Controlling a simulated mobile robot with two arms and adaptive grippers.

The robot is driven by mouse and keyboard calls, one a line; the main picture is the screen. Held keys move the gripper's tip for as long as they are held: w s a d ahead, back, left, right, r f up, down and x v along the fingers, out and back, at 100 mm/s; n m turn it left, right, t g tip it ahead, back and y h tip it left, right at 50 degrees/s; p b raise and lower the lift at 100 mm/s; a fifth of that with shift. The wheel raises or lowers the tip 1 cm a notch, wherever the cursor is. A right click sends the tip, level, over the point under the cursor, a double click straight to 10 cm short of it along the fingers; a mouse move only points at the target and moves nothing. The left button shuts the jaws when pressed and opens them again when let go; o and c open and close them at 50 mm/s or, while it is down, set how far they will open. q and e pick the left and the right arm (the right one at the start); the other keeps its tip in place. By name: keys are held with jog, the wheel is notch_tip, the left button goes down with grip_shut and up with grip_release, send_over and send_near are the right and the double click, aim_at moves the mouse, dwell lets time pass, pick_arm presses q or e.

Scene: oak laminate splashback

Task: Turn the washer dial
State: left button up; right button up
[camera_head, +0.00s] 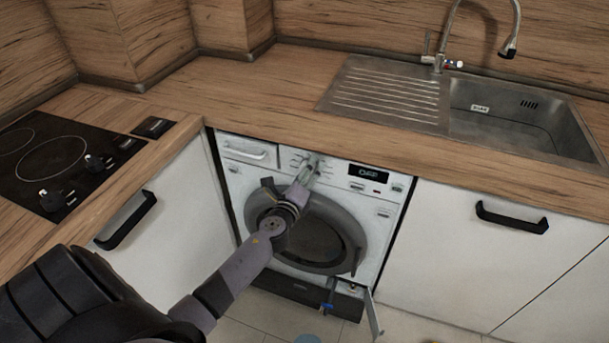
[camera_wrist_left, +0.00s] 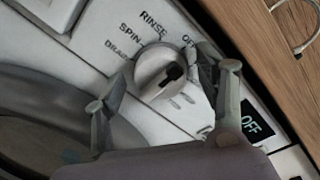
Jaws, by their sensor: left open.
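The washer (camera_head: 395,186) is a white front-loader under the counter, with a grey round door that looks shut. Its dial (camera_wrist_left: 158,72) is a round, light knob with a raised grip; a black mark sits at the grip's right end. RINSE, SPIN and a partly cut-off label stand around it. My left gripper (camera_head: 311,166) is at the washer's control panel and covers the dial area in the head view. In the left wrist view its fingers (camera_wrist_left: 164,88) are apart, with the dial between them in the picture. I cannot tell whether they touch it. My right gripper does not show.
The wooden counter (camera_head: 240,95) overhangs the washer just above the panel. A hob (camera_head: 55,160) is at left, a steel sink (camera_head: 515,112) at right. White cabinets with black handles (camera_head: 511,218) flank the washer. A small grey panel (camera_head: 374,315) sticks out low at right.

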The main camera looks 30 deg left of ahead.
pick_arm(q)
jog(key=f+v, duration=0.1)
jog(key=v, duration=1.1)
jog(key=shift+r, duration=0.4)
